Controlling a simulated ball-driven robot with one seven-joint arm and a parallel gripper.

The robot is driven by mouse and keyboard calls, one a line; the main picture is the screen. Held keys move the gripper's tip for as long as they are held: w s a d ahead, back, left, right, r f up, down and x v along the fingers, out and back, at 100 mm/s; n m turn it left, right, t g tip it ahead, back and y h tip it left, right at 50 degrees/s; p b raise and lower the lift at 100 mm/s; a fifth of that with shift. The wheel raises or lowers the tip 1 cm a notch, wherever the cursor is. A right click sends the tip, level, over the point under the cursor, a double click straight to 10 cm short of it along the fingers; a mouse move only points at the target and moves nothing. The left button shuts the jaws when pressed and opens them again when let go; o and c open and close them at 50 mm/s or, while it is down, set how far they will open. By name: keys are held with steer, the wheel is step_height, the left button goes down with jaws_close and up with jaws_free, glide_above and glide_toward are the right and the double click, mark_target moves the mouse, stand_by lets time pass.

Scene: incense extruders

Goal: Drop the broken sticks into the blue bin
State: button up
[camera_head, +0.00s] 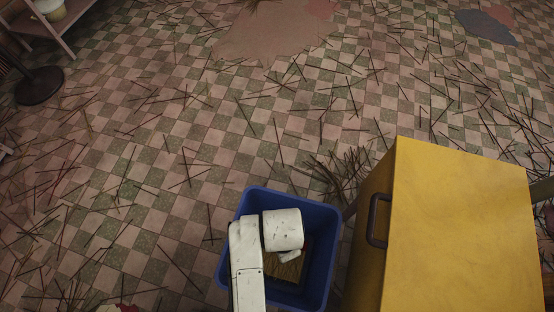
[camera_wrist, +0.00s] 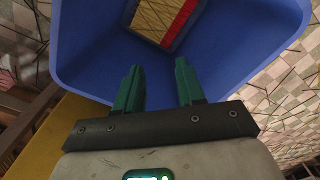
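The blue bin (camera_head: 325,225) stands on the floor beside the yellow cabinet. Its blue inside wall also fills much of the wrist view (camera_wrist: 235,50). A tan, streaked patch that looks like sticks (camera_head: 285,268) lies inside the bin, partly hidden by my arm. In the wrist view this tan patch (camera_wrist: 153,15) has a red strip along one side. My gripper (camera_wrist: 158,65) has two green fingers set apart, with nothing between them, over the bin opening. In the head view my white arm hides the fingers. Many thin dark sticks (camera_head: 190,168) lie scattered on the floor.
The yellow cabinet (camera_head: 455,225) with a dark handle (camera_head: 378,220) stands close on the bin's right. A dense stick heap (camera_head: 342,170) lies behind the bin. A round dark base (camera_head: 40,86) and a shelf (camera_head: 62,18) are at upper left.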

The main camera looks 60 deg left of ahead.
step_height(320, 180, up, 5)
steer(key=shift+r+p, duration=0.1)
steer(key=shift+p, duration=0.55)
